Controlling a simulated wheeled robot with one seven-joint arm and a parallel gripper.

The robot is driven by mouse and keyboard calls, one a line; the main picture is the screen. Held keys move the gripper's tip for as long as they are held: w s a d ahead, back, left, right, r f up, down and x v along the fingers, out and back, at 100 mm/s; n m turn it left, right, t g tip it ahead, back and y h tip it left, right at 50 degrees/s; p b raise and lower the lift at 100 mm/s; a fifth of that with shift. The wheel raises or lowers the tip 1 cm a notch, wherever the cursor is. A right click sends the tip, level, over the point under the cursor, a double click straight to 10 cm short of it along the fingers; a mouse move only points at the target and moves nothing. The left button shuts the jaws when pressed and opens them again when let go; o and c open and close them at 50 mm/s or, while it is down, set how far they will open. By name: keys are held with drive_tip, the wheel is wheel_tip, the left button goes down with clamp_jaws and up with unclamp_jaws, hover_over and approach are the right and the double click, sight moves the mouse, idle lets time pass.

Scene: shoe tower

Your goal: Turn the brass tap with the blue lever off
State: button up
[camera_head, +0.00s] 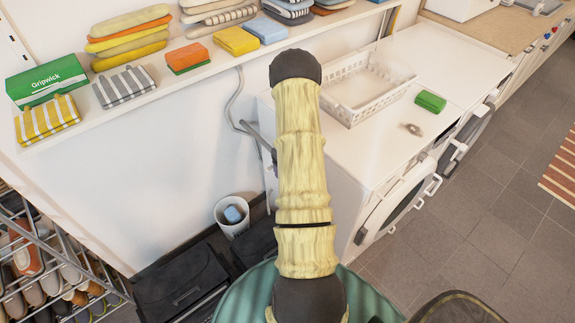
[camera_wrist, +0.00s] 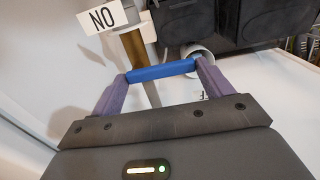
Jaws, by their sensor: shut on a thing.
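In the wrist view, the blue lever (camera_wrist: 162,71) runs crosswise between the two purple fingers of my gripper (camera_wrist: 160,74). The fingers are shut on its two ends. A brass-coloured upright piece, seemingly the tap (camera_wrist: 135,48), shows just beyond the lever beside the white wall. The tap's outlet and the exact turn of the lever cannot be told. In the head view, my own arm covers the middle, and the gripper, lever and tap are hidden behind it.
A white appliance (camera_head: 360,150) bears a white basket (camera_head: 345,105) and green block (camera_head: 430,101). A grey hose (camera_head: 232,105) runs down the wall. A white bin (camera_head: 222,212) stands by black cases (camera_head: 185,280). A sign reading "NO" (camera_wrist: 103,17) is near the tap.

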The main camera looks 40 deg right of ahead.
drive_tip(key=shift+w+d+r, duration=0.1)
drive_tip(key=shift+d+r, duration=0.1)
drive_tip(key=o, duration=1.2)
drive_tip(key=shift+c, duration=0.2)
drive_tip(key=shift+o, duration=1)
drive_tip(key=shift+a+f, duration=0.1)
wheel_tip(320, 180, up, 18)
drive_tip(key=b, duration=0.1)
drive_tip(key=shift+f, duration=0.25)
